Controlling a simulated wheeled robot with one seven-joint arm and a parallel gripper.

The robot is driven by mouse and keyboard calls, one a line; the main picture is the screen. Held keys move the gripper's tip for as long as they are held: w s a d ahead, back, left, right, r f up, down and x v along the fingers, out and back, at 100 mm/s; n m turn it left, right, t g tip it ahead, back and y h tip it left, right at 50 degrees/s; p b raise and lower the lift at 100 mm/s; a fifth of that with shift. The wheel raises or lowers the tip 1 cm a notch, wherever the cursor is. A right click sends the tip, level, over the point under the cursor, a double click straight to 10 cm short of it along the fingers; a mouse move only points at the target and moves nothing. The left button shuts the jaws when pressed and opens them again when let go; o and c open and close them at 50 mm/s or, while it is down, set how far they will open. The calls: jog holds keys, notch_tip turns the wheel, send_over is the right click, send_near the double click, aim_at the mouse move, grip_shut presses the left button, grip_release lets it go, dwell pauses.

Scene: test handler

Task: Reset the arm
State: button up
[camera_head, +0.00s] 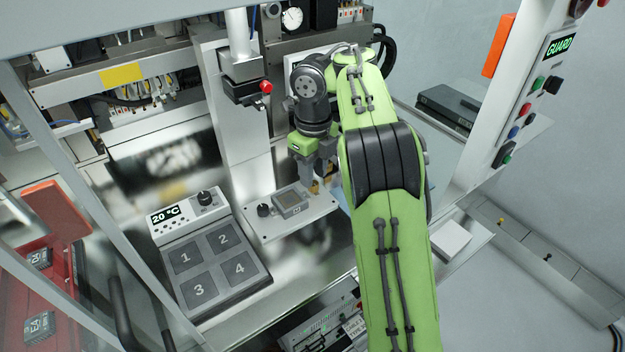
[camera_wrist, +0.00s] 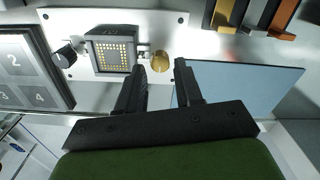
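My green arm reaches into the test handler, and my gripper (camera_head: 318,187) hangs over the right end of the socket plate (camera_head: 255,225). In the wrist view my gripper (camera_wrist: 160,80) has its two dark fingers apart, with nothing between them. The test socket (camera_head: 290,201) on the plate lies to the left of the fingers. In the wrist view the socket (camera_wrist: 112,52) shows a grid of gold contacts and no chip in it. A black knob (camera_wrist: 64,54) sits left of the socket, and a brass-coloured round part (camera_wrist: 160,62) lies just beyond the fingertips.
A thermal plate (camera_head: 192,297) with pads numbered 1 to 4 and a 20 °C display stands left of the socket plate. A vertical press column (camera_head: 241,60) rises behind. The guard frame with buttons (camera_head: 530,95) is at right. A blue panel (camera_wrist: 232,85) lies right of the fingers.

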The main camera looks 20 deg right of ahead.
jog(key=shift+r+p, duration=1.15)
jog(key=shift+r, duration=0.4)
jog(key=shift+f, duration=0.1)
jog(key=s+a+r+m+t+y+b, duration=0.15)
jog(key=s+r+m, duration=0.35)
jog(key=m, duration=0.6)
jog(key=s+a+r+m+t+y+b, duration=0.1)
jog(key=s+a+r+m+t, duration=0.15)
jog(key=s+m, duration=0.65)
jog(key=s+d+f+m+h, duration=0.1)
jog(key=s+d+f+m, duration=0.1)
jog(key=s+f+m, duration=0.2)
jog(key=s+d+f+m+t+h, duration=0.1)
jog(key=s+f+m, duration=0.3)
jog(key=s+m, duration=0.6)
jog(key=d+m+b, duration=0.1)
jog(key=m, duration=0.7)
jog(key=shift+t, duration=0.3)
jog(key=shift+s+h, duration=0.15)
jog(key=shift+h, duration=0.1)
